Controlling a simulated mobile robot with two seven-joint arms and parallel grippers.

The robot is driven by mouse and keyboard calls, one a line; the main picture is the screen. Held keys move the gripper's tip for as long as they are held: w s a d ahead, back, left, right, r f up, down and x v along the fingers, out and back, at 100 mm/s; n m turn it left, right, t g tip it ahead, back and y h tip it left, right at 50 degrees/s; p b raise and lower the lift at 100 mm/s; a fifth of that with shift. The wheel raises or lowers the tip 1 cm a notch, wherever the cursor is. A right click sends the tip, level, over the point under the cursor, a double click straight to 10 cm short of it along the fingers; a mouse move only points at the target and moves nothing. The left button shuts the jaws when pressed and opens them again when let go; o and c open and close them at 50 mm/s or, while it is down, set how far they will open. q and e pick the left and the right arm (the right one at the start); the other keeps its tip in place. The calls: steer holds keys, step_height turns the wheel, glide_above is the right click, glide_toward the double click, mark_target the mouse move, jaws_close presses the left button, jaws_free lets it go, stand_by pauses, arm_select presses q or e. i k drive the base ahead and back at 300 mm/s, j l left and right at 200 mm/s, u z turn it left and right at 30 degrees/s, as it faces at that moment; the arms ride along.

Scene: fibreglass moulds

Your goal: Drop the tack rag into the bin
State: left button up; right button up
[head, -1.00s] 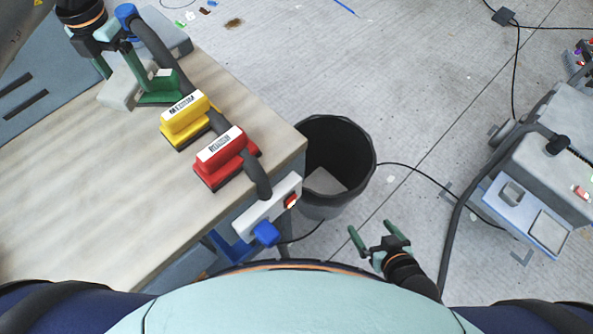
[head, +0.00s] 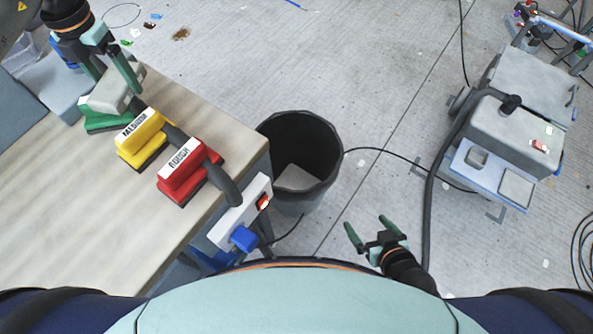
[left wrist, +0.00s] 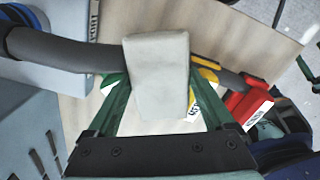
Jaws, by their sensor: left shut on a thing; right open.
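The tack rag, a pale off-white block-like pad (head: 112,92), is held between the green fingers of my left gripper (head: 112,77) at the table's far end. The left wrist view shows the rag (left wrist: 158,75) clamped between both fingertips (left wrist: 158,88), over the table. In the head view it covers part of the green sanding block. The bin (head: 335,160), dark, round and open-topped, stands on the floor just right of the table, with a pale flat piece inside. My right gripper (head: 372,232) is open and empty, right of and nearer than the bin.
On the table (head: 60,190) are green (head: 95,122), yellow (head: 140,140) and red (head: 188,172) sanding blocks, with a grey hose (head: 222,185) behind them. A white power strip (head: 238,215) hangs at the table's edge. A grey machine (head: 515,130) stands right; floor between is mostly clear.

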mark_target(292, 188)
steer(key=k+l, duration=0.15)
steer(key=k, duration=0.35)
steer(key=k+l, duration=0.15)
steer(key=k, duration=0.35)
